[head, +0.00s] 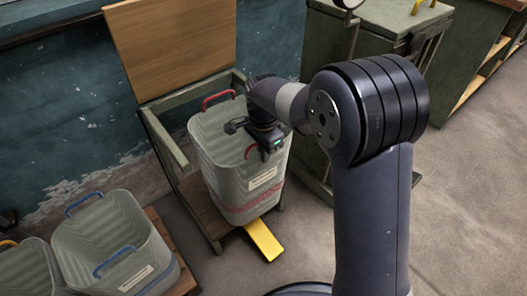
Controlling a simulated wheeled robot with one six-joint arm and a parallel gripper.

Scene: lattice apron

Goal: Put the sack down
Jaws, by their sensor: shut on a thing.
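The sack (222,165) is a tall grey-green bag with red handles, a pale label and a red band low down. It is upright inside the green metal frame (168,140), over a wooden base (203,208). I cannot tell whether its bottom touches that base. My gripper (264,146) is at the sack's near rim, shut on the near red handle, which it partly hides. The far red handle stands free. The sack's open top shows no contents that I can make out.
A wooden board (170,45) rises behind the frame. A yellow strip (264,240) juts out at its front. A blue-handled sack (88,232) and another sack (28,272) stand at lower left, by a wooden pallet (172,252). A green cabinet (385,45) stands behind my arm.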

